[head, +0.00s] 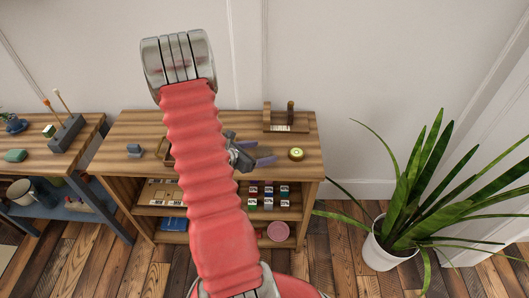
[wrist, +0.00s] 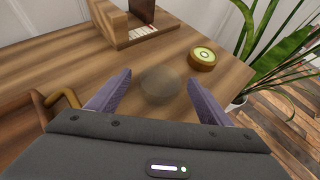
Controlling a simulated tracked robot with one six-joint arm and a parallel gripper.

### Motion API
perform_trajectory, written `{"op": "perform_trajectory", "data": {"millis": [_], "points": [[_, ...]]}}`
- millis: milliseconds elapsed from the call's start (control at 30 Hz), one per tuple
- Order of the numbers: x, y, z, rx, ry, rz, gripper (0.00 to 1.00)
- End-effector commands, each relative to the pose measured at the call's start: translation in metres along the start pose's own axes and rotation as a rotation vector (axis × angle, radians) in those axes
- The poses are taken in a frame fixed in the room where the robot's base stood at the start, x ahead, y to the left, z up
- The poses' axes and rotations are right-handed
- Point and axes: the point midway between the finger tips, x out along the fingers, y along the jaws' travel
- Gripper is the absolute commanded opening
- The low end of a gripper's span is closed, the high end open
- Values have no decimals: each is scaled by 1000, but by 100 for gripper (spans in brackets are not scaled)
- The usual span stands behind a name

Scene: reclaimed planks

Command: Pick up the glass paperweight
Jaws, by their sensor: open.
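The glass paperweight (wrist: 160,86) is a clear, faint dome on the wooden top of the shelf unit, in the middle of the wrist view. My gripper (wrist: 158,84) is open, with one purple finger on each side of the dome. A gap shows between each finger and the glass, and nothing is held. In the head view my gripper (head: 266,153) is over the right part of the wooden top, partly behind my red arm. I cannot make out the paperweight in that view.
A round wooden piece with a green face (wrist: 203,58) sits just beyond the right finger. A wooden holder (wrist: 140,25) stands at the back. A brown wooden item (wrist: 55,98) lies at the left. A potted plant (head: 385,240) stands right of the shelf unit (head: 310,160).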

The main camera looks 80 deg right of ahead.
Motion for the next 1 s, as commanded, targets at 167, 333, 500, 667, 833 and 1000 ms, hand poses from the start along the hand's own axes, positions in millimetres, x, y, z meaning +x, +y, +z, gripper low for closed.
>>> {"op": "perform_trajectory", "data": {"millis": [167, 333, 500, 667, 833, 1000], "points": [[2, 0, 0, -1, 0, 0, 73], [2, 0, 0, -1, 0, 0, 73], [2, 0, 0, -1, 0, 0, 73], [2, 0, 0, -1, 0, 0, 64], [2, 0, 0, -1, 0, 0, 52], [2, 0, 0, -1, 0, 0, 40]]}}
